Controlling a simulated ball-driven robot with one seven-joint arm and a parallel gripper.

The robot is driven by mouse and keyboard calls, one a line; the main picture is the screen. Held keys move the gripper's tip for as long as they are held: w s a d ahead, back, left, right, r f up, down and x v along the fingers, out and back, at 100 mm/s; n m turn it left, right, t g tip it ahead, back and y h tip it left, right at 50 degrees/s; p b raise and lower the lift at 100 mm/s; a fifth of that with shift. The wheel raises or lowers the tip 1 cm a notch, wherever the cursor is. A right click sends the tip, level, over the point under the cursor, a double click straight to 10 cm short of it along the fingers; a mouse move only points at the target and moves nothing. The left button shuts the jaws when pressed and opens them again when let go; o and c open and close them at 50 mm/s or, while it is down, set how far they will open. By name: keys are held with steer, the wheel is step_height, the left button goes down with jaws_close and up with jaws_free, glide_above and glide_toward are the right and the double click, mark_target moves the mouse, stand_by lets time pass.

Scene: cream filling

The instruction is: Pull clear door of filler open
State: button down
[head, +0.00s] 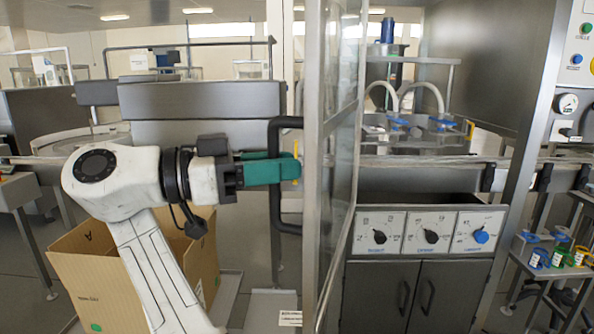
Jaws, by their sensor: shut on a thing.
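The clear door (344,150) of the filler stands in a metal frame and is seen nearly edge-on, swung out from the machine front. Its black handle (274,205) is a tall vertical bar on the left side of the door. My gripper (290,169) has teal fingers and reaches in from the left. It is shut on the door handle at its upper half. The far fingertip is partly hidden by the handle and frame. The filler (410,150) behind the door shows hoses, blue fittings and a blue motor.
Below the filler is a panel with several dials (427,235) above grey cabinet doors (410,295). An open cardboard box (95,275) stands under my arm at the left. A small table (555,262) with coloured cups is at the right. A gauge column (566,103) stands at the far right.

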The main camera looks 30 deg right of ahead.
steer(key=shift+w+a, duration=0.15)
steer(key=shift+a, duration=0.15)
steer(key=c, duration=1.2)
jaws_free()
steer(key=shift+a, duration=0.1)
steer(key=shift+w+a+b, duration=0.25)
steer(key=shift+w+a, duration=0.05)
steer(key=shift+a, duration=1.45)
steer(key=shift+w+a+b, duration=0.2)
steer(key=shift+w+a, duration=0.15)
steer(key=shift+a, duration=1.4)
steer(key=shift+w+a+b, duration=0.25)
steer(key=shift+w+a, duration=0.05)
steer(key=shift+a, duration=1.45)
steer(key=shift+f, duration=0.1)
